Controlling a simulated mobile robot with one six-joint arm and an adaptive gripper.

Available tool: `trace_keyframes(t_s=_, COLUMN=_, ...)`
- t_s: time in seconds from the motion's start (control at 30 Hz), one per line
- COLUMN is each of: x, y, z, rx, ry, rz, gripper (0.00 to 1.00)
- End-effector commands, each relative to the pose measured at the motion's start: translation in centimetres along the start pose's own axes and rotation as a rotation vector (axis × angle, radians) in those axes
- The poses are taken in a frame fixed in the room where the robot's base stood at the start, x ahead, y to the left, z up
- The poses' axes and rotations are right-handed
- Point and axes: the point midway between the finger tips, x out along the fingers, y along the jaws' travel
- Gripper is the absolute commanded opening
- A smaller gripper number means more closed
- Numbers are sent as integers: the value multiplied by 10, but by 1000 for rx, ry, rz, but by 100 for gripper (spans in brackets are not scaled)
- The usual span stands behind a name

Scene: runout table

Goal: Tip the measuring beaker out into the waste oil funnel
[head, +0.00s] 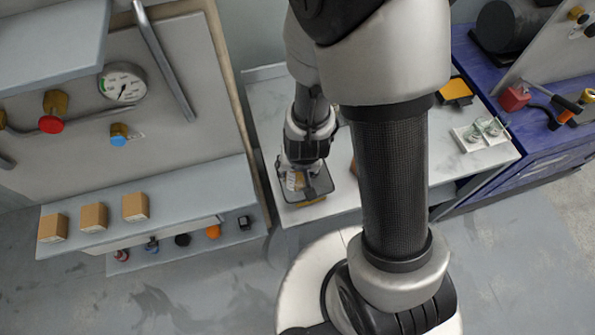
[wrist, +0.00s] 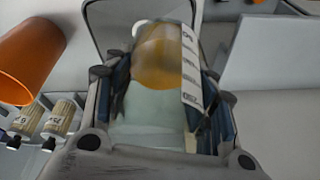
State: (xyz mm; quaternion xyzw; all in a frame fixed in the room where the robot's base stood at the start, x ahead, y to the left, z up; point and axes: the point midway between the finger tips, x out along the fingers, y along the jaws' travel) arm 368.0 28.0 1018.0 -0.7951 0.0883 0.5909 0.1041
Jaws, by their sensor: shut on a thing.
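My gripper (wrist: 160,110) is shut on the measuring beaker (wrist: 150,117), a pale see-through vessel with a white marked strip down its side. Amber colour shows in or through the beaker; I cannot tell which. A dark-rimmed, squarish open vessel (wrist: 103,12) lies beyond the beaker in the wrist view, perhaps the waste oil funnel. In the head view my gripper (head: 300,178) is over this vessel (head: 318,194), near the bench's front left, with amber at its lower edge. The beaker's exact tilt and the vessel's inside are partly hidden.
An orange round-sided object (wrist: 28,58) is close at left in the wrist view, with labelled containers (wrist: 62,117) below it. A white tray with glassware (head: 482,133) stands on the bench's right. A gauge panel (head: 185,110) stands left of the bench.

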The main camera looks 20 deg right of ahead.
Motion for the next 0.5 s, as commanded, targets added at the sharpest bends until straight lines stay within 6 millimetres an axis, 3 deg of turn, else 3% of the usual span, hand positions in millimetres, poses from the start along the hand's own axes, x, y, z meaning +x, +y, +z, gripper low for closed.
trace_keyframes(t_s=0.5, x=3, y=-3, z=6, rx=35, ry=-141, rz=-81, gripper=27)
